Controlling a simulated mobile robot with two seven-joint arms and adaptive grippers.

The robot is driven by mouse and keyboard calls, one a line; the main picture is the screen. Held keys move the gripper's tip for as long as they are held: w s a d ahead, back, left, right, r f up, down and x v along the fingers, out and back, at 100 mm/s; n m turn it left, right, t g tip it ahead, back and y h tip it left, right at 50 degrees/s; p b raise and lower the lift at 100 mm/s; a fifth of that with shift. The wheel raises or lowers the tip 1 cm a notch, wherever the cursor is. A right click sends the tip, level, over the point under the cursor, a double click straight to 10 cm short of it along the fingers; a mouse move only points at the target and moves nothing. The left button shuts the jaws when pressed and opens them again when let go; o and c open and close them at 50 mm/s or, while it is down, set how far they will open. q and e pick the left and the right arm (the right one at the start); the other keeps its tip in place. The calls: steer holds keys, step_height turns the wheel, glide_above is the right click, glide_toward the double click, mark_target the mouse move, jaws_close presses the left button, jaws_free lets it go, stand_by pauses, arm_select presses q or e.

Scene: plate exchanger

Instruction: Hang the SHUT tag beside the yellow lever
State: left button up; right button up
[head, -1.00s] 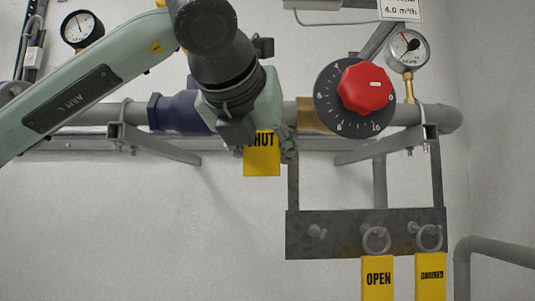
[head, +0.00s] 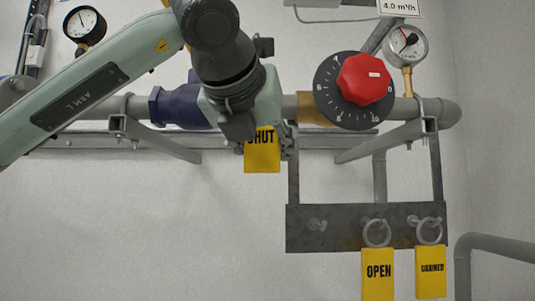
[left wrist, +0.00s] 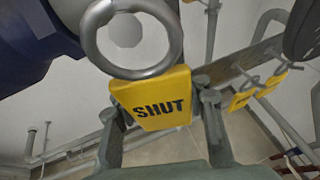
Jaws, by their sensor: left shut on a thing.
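The yellow SHUT tag (head: 262,153) hangs upright below my left gripper (head: 262,132), in front of the pipe. The left wrist view shows the tag (left wrist: 155,100) between the two fingertips (left wrist: 160,112), with the gripper shut on it. Its grey ring (left wrist: 134,68) stands above the yellow plate. A round grey end shows through the ring; I cannot tell whether the ring is around it or only in front. I see no yellow lever in either view; my left arm covers part of the pipe. My right gripper is not in view.
A dark rack (head: 345,242) at lower right has a bare peg (head: 317,224), an OPEN tag (head: 378,274) and a DRAINED tag (head: 431,272). A red knob (head: 365,80) on a black dial and a blue pipe fitting (head: 180,108) flank my gripper. The wall at lower left is clear.

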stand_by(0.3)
arm_select(q)
steer(key=o, duration=1.4)
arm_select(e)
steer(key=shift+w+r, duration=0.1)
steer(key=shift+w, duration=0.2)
arm_select(q)
steer(key=shift+s, duration=0.1)
steer(key=v, duration=1.2)
steer(key=shift+r, duration=0.1)
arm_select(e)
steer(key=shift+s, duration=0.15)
